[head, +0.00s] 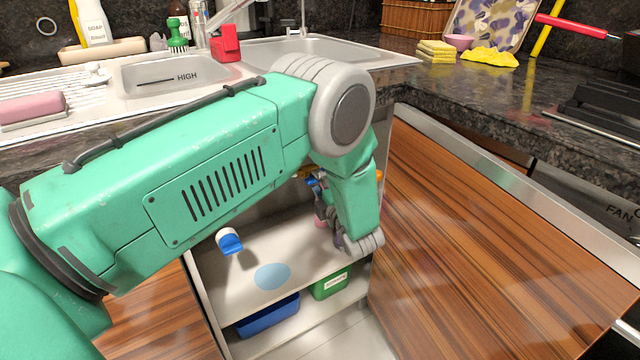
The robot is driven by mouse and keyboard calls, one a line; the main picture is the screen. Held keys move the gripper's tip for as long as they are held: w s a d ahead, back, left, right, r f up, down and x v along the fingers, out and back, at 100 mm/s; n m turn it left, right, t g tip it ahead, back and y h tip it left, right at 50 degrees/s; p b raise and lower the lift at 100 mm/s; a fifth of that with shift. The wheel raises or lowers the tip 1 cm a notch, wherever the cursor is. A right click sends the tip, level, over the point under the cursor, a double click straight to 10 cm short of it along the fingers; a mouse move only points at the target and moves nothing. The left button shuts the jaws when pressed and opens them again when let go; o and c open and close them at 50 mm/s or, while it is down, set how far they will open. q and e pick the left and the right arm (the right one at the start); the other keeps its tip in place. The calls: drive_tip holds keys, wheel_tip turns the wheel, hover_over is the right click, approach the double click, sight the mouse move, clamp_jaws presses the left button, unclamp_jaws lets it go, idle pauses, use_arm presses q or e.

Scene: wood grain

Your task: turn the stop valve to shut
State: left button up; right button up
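My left arm reaches from the left across the sink front and bends down into the open cabinet under the sink. My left gripper (323,207) is mostly hidden behind my green forearm; only a small dark part shows at the forearm's left edge, and its opening cannot be seen. Small blue and orange bits show beside the forearm at the back of the cabinet. I cannot tell whether any of them is the stop valve, or whether my gripper touches it. My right gripper is not in view.
A white item with a blue cap (229,241) and a light blue puddle (272,276) are on the cabinet shelf (237,287). A blue bin (268,316) and a green box (331,285) sit below. A wooden door (480,235) stands right; the sink (330,50) is above.

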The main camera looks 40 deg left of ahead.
use_arm(q)
drive_tip(key=shift+a, duration=0.15)
drive_tip(key=shift+d, duration=0.25)
clamp_jaws()
drive_tip(key=m+p, duration=0.2)
drive_tip(key=m, duration=0.2)
drive_tip(key=shift+d+h, duration=0.1)
drive_tip(key=shift+h, duration=0.2)
drive_tip(key=shift+f+m, duration=0.1)
drive_tip(key=shift+m, duration=0.2)
